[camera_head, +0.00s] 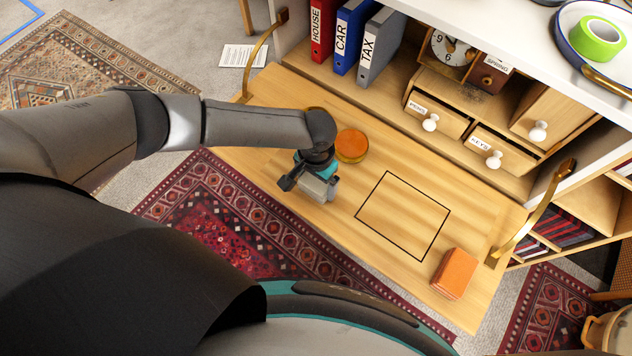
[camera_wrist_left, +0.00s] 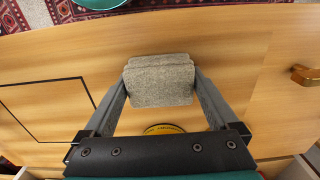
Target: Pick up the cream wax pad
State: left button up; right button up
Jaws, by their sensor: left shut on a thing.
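The cream wax pad, a small rounded block that looks greyish and speckled, shows in the left wrist view (camera_wrist_left: 160,82) between my left fingertips. In the head view the pad (camera_head: 321,189) is partly hidden by the gripper, over the fold-down wooden desk flap (camera_head: 400,165) near its front edge. My left gripper (camera_head: 310,184) is shut on the pad, one finger on each side; it also shows in the left wrist view (camera_wrist_left: 160,76). I cannot tell whether the pad touches the wood. My right gripper is not in view.
An amber round disc (camera_head: 351,146) lies just behind the gripper. A black-outlined square (camera_head: 388,181) on the flap is empty. An orange-brown block (camera_head: 455,273) lies at the flap's right front. Binders (camera_head: 354,35) and small drawers (camera_head: 484,143) stand behind. Brass stays (camera_head: 540,212) flank the flap.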

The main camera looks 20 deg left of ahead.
aim_at(316, 181)
pick_arm(q)
notch_tip(316, 181, up, 20)
jog(key=p, duration=0.4)
jog(key=shift+p, duration=0.4)
jog(key=o, duration=0.8)
jog(key=c, duration=0.6)
